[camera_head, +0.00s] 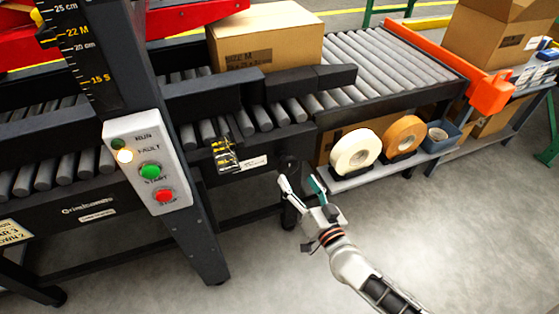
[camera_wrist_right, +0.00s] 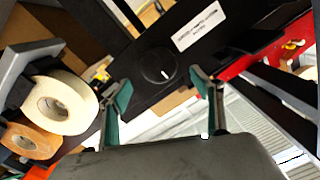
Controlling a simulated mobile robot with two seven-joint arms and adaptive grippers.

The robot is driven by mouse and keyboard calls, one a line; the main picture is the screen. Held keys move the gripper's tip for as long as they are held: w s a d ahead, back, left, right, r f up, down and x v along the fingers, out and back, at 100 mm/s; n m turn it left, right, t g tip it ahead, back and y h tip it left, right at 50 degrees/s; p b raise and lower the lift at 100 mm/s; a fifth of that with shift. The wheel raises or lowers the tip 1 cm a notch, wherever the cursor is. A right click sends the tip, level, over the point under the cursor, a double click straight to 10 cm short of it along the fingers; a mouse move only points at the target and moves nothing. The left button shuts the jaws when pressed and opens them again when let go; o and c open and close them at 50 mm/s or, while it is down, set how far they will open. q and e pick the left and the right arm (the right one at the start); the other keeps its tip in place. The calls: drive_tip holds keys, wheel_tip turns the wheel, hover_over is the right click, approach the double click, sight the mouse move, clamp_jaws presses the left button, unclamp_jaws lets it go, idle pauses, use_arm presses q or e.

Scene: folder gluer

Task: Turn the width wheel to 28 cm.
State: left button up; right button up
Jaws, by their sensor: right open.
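The width wheel (camera_head: 289,164) is a dark round knob on the black front of the machine. In the right wrist view the wheel (camera_wrist_right: 157,65) shows a short white mark on its face. A small scale with yellow marks (camera_head: 224,154) sits left of the wheel; its numbers are too small to read. My right gripper (camera_head: 301,183) is open and empty, just below and in front of the wheel. In the right wrist view the wheel appears between the two fingers (camera_wrist_right: 163,95), beyond their tips; I see no contact. My left gripper is not in view.
A control panel (camera_head: 150,162) on the dark post has a lit yellow fault lamp, a green start button and a red stop button. A size M carton (camera_head: 265,45) sits on the rollers.

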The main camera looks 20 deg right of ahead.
sight(290, 169)
drive_tip(key=shift+w+f, duration=0.3)
drive_tip(key=shift+w, duration=0.05)
drive_tip(key=w+b, duration=0.1)
drive_tip(key=w, duration=0.5)
drive_tip(key=shift+w+a+r+b, duration=0.1)
drive_tip(key=shift+w+a+b, duration=0.05)
drive_tip(key=shift+b, duration=0.15)
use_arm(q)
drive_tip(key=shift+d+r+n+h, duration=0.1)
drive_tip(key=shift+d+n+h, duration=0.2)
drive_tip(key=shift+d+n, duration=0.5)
use_arm(e)
drive_tip(key=shift+w+r, duration=0.2)
drive_tip(key=shift+w, duration=0.4)
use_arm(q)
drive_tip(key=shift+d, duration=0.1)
use_arm(e)
drive_tip(key=c, duration=1.1)
